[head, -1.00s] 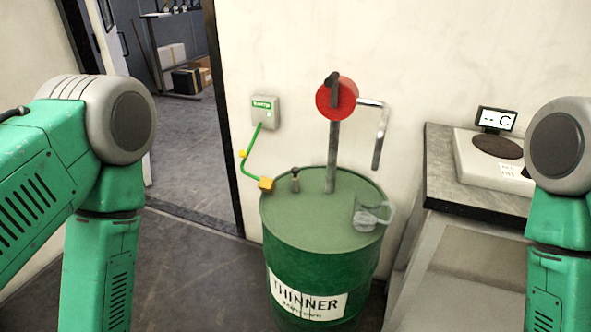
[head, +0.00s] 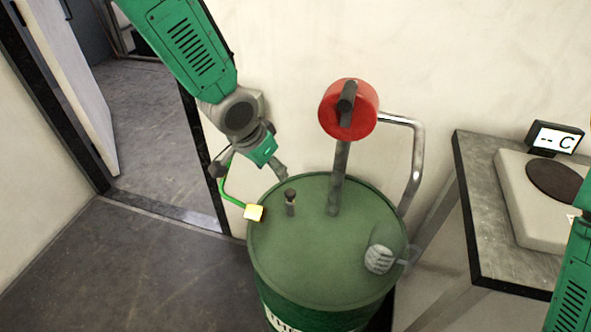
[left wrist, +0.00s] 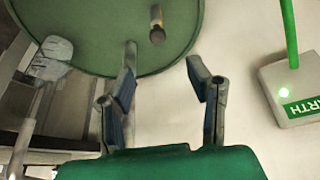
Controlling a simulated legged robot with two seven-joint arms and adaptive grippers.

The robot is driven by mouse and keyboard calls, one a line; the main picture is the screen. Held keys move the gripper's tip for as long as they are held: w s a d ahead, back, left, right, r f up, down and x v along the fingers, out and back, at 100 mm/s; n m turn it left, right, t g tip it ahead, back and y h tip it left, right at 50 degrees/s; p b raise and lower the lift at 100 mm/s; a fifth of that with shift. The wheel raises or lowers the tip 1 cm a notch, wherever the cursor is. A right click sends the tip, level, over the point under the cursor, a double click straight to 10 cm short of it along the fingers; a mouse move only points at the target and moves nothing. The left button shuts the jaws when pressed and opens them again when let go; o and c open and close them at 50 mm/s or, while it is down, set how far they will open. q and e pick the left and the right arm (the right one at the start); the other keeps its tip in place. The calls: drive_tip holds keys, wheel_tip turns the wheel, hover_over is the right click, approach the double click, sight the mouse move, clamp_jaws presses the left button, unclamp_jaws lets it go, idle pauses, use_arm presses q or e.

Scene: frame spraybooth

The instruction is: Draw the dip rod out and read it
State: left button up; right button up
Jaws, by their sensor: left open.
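The dip rod (head: 290,202) shows as a short dark-topped handle standing up from the top of the green drum (head: 320,270). The rest of it is hidden inside the drum. In the left wrist view the handle (left wrist: 157,22) lies beyond my open fingers, near the drum's rim. My left gripper (head: 279,170) is open and empty, above and behind the drum's far edge in the head view, apart from the handle. In the left wrist view its fingers (left wrist: 160,88) are spread with nothing between them. My right gripper is out of view.
A red pump (head: 347,110) with a metal pipe rises from the drum. A bench (head: 515,268) with a scale (head: 535,200) stands right.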

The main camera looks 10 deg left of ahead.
use_arm(q)
drive_tip(key=b, duration=0.1)
approach(289, 192)
drive_tip(key=d, duration=0.1)
drive_tip(key=x, duration=0.2)
drive_tip(key=a+b+x, duration=0.1)
drive_tip(key=x, duration=0.5)
drive_tip(key=shift+a+f, duration=0.2)
drive_tip(key=shift+a, duration=0.05)
drive_tip(key=shift+w+d+f+b, duration=0.1)
drive_tip(key=shift+w+f+b, duration=0.05)
drive_tip(key=shift+f+b, duration=0.15)
drive_tip(key=shift+w+d+f, duration=0.1)
drive_tip(key=shift+d+f, duration=0.1)
drive_tip(key=shift+d, duration=0.45)
drive_tip(key=shift+a, duration=0.2)
drive_tip(key=c, duration=0.9)
drive_tip(key=shift+a, duration=0.25)
clamp_jaws()
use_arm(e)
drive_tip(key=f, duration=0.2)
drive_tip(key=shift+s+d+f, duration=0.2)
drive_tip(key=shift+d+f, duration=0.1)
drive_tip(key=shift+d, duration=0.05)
